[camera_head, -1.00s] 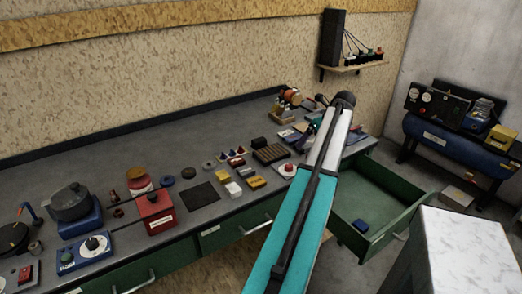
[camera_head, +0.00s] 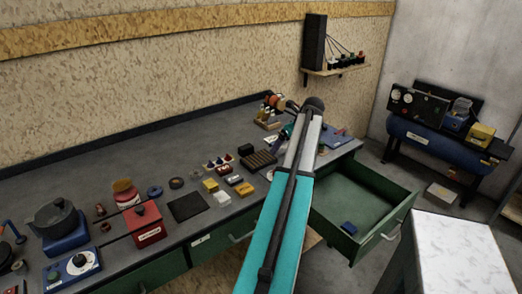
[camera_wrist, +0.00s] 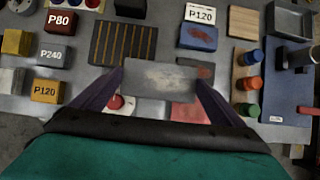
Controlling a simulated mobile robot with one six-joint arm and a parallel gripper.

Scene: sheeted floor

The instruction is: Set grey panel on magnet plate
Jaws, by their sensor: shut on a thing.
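In the wrist view, my gripper (camera_wrist: 160,88) is shut on a flat grey panel (camera_wrist: 160,79), which spans between its two dark fingers above the bench. I cannot tell for sure which thing is the magnet plate; a dark square plate (camera_head: 188,205) lies flat on the bench in the head view.
A slotted rack (camera_wrist: 123,43), sanding blocks such as the red P80 block (camera_wrist: 60,22), a blue pad (camera_wrist: 198,37) and a blue board (camera_wrist: 287,80) crowd the bench. An open green drawer (camera_head: 391,225) sticks out from the bench front. A pale-topped stand (camera_head: 460,255) is at lower right.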

